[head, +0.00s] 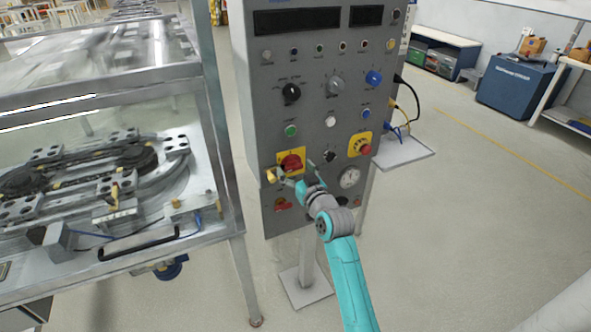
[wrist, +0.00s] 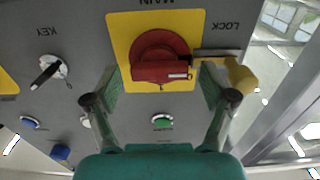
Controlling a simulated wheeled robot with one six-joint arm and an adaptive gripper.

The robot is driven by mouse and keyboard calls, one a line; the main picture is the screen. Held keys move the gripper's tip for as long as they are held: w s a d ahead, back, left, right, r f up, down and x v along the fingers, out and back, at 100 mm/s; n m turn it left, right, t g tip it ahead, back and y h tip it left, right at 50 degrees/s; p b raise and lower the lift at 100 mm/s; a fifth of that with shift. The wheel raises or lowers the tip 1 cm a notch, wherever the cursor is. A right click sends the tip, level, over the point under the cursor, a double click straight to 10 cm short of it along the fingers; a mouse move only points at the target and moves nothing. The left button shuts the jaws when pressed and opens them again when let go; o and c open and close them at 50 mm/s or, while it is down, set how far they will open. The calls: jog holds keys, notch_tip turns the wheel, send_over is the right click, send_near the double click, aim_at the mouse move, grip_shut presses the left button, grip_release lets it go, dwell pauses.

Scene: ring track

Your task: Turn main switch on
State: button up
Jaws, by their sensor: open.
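The main switch is a red rotary knob (head: 291,162) on a yellow plate (head: 300,154) on the grey control panel. In the wrist view the red knob (wrist: 160,58) shows upside down, under the word MAIN, with its grip bar lying across the picture. A brass-coloured padlock (wrist: 241,76) hangs beside it near LOCK. It also shows in the head view (head: 271,175). My gripper (head: 296,169) is open in front of the switch. In the wrist view its fingers (wrist: 160,78) are spread on either side of the knob, one close to the padlock. Contact cannot be told.
A black selector (head: 291,93), a green button (head: 290,130) and a yellow-plated red button (head: 364,149) are nearby on the panel. A metal-framed ring track enclosure (head: 225,150) stands close on the left. The floor on the right is clear.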

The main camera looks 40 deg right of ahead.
jog(key=c, duration=1.2)
jog(key=shift+o, duration=0.2)
jog(key=shift+m, duration=0.4)
jog(key=m, duration=0.3)
jog(key=shift+d+m, duration=0.1)
jog(key=shift+m, duration=0.3)
jog(key=m, duration=0.4)
jog(key=shift+f+m, duration=0.1)
jog(key=shift+m, duration=0.2)
jog(key=m, duration=0.4)
jog(key=shift+d, duration=0.1)
jog(key=m, duration=0.4)
jog(key=shift+f+m, duration=0.15)
jog(key=shift+m, duration=0.15)
